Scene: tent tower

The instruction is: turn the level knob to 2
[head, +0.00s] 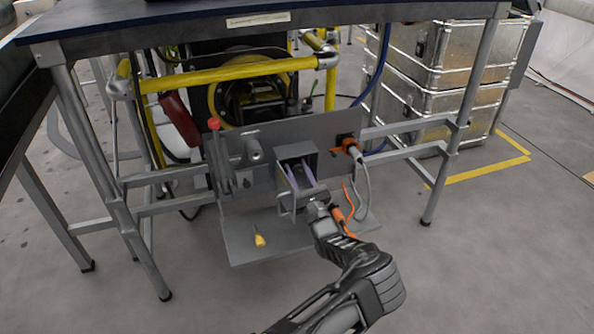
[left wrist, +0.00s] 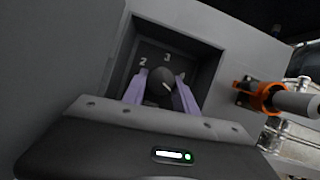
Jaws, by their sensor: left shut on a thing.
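The dark level knob (left wrist: 156,89) sits inside a recessed box (left wrist: 210,62) in the grey panel, in the left wrist view. The numbers 2 and 3 show on the back wall above it, 2 at the left and 3 near the middle. A short pale mark shows on the knob's right part; which number it points at I cannot tell. My left gripper (left wrist: 160,92) is shut on the knob, one purple finger on each side. In the head view my left gripper (head: 300,175) reaches into the box (head: 296,150), and the knob is hidden there. My right gripper is out of view.
An orange connector (head: 347,143) with a grey cable is right of the box. A red-topped lever (head: 213,124) and a round grey post (head: 254,150) are left of it. A yellow item (head: 259,240) lies on the lower shelf (head: 240,225). A tabletop (head: 180,12) overhangs the panel.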

